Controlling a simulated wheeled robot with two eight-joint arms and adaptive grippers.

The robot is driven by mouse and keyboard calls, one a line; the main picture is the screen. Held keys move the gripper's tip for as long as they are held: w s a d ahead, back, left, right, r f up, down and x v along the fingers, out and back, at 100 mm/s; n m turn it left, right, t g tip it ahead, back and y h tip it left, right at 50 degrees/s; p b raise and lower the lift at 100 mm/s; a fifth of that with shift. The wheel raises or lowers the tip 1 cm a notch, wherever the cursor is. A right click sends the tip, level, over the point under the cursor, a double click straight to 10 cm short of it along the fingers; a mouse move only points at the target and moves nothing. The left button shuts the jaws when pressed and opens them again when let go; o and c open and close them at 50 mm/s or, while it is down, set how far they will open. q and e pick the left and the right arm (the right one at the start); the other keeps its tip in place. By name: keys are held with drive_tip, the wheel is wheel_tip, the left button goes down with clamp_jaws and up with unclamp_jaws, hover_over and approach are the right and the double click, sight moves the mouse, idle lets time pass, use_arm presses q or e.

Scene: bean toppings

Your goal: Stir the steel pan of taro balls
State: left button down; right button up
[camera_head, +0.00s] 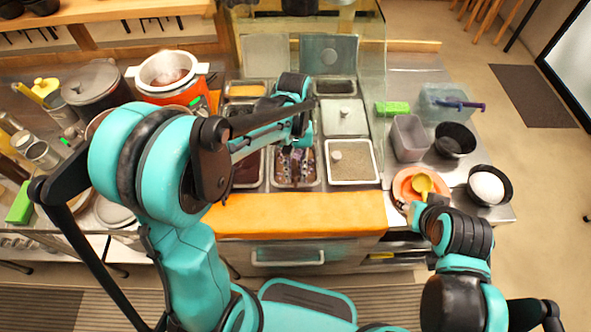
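A steel pan (277,184) with mixed dark, purple and pale pieces, which look like taro balls, sits in the front row of the counter's insert pans. My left arm reaches across the counter from the left, and its gripper (295,155) is over this pan. The arm hides the pan's back part, and small dark parts reach down toward the contents. I cannot tell whether the fingers hold a tool. My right gripper (411,209) is at the front edge of an orange plate (402,187) bearing a yellow ladle (423,184). Its fingers are too small to read.
A pan with pale contents (352,161) is right of the taro pan, a dark-filled pan (247,170) left. An orange board (330,212) runs along the front. Black bowls (455,140), a clear tub (409,137) and a glass screen (374,60) stand nearby.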

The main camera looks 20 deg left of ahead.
use_arm(q)
drive_tip(key=f+b, duration=0.2)
drive_tip(key=f, duration=0.2)
drive_tip(key=shift+w+f+b, duration=0.15)
drive_tip(key=shift+w+b, duration=0.15)
drive_tip(key=shift+b, duration=0.1)
drive_tip(key=shift+s+d+f, duration=0.1)
drive_tip(key=shift+s+f, duration=0.15)
drive_tip(key=shift+s+d+f+t+y, duration=0.15)
drive_tip(key=shift+s+f+t, duration=0.1)
drive_tip(key=shift+f+t, duration=0.25)
drive_tip(key=shift+s+a+f+t+y, duration=0.1)
drive_tip(key=shift+s+f+t+y, duration=0.15)
drive_tip(key=shift+f, duration=0.3)
drive_tip(key=shift+d, duration=0.1)
drive_tip(key=shift+d+b, duration=0.15)
drive_tip(key=shift+b, duration=0.15)
